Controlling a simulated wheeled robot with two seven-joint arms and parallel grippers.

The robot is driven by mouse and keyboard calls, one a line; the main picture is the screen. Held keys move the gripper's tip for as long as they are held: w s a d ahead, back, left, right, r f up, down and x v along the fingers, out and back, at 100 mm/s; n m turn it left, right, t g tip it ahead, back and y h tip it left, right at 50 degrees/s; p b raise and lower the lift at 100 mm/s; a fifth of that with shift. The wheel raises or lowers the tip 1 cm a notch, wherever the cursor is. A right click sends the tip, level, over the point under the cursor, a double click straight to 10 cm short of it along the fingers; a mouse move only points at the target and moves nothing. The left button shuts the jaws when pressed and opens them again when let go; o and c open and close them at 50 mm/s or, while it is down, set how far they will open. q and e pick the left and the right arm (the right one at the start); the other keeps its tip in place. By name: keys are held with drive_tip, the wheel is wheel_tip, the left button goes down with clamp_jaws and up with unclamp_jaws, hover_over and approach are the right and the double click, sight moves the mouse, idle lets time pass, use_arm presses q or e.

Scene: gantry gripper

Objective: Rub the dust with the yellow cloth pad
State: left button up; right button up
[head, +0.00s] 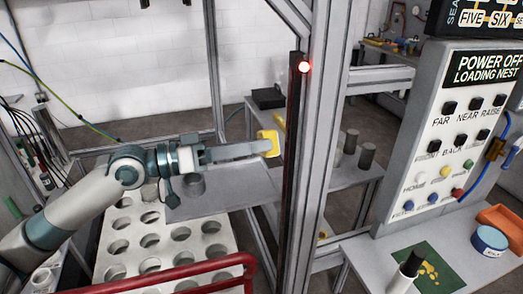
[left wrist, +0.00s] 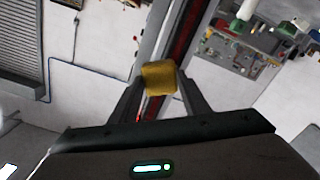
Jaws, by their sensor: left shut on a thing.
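The yellow cloth pad (head: 268,143) is held at the tip of my left gripper (head: 260,148), which reaches in from the left. In the left wrist view the pad (left wrist: 159,77) sits between the two fingertips, and the gripper is shut on it. The pad is in the air, just left of a dark upright bar (head: 293,150) with a lit red lamp (head: 304,66) near its top. In the head view I see a gap between pad and bar; I cannot tell their depth apart. I cannot make out dust on the bar. My right gripper is not in view.
A grey metal post (head: 322,120) stands beside the bar. A white tray with round holes (head: 128,226) lies below my left arm, with a red rail (head: 170,273) in front. A control panel (head: 440,140) and a green mat with a yellow mark (head: 400,262) are at right.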

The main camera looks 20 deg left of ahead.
use_arm(q)
drive_tip(key=b+v, duration=0.2)
drive_tip(key=shift+s+a, duration=0.2)
drive_tip(key=shift+a, duration=0.05)
